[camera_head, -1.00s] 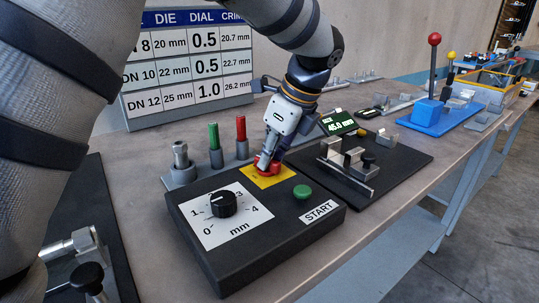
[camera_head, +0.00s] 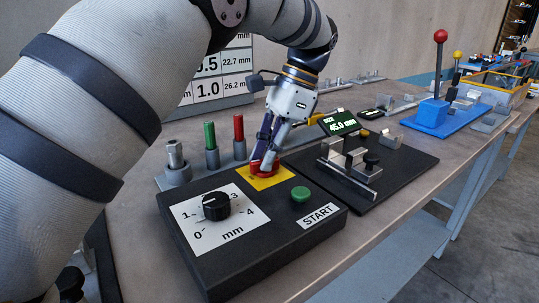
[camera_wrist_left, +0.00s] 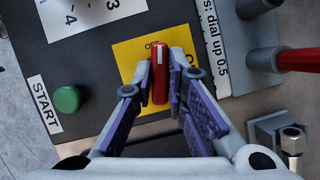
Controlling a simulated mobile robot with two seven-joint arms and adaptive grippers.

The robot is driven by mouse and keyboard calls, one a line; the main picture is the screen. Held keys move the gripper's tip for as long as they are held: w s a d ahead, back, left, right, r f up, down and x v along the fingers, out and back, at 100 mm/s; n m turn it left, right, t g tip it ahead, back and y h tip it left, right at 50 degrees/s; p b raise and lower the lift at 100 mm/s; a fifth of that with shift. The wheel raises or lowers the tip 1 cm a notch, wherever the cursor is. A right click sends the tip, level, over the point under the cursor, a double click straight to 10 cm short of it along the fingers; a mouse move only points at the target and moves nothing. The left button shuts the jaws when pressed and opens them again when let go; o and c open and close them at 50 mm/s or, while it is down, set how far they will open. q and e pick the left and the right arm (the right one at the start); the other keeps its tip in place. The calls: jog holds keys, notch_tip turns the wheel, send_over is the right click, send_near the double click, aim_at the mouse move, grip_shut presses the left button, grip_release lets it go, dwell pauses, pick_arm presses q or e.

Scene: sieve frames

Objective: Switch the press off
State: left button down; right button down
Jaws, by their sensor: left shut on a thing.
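The press control box (camera_head: 240,250) is black and lies on the bench. Its red rotary switch handle (camera_head: 263,170) sits on a yellow plate (camera_head: 265,183) at the box's far right part. My left gripper (camera_head: 266,160) comes down from above and is shut on the red handle. In the left wrist view the red handle (camera_wrist_left: 160,78) stands between the two fingers (camera_wrist_left: 160,80), and the yellow plate (camera_wrist_left: 128,50) shows around it. Its lettering is partly hidden. The green START button (camera_head: 300,194) is to the right. My right gripper is not in view.
A black dial (camera_head: 216,206) sits on the box's white scale. Green and red-handled plugs (camera_head: 210,136) stand behind the box. A gauge fixture (camera_head: 350,170) with a display reading 45.0 mm (camera_head: 342,123) lies to the right on a black plate.

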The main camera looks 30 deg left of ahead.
pick_arm(q)
jog(key=shift+f+n+g+h, duration=0.1)
jog(key=shift+n+g+h, duration=0.35)
jog(key=shift+n, duration=1.05)
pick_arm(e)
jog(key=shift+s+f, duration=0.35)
pick_arm(q)
jog(key=c, duration=1.6)
grip_release()
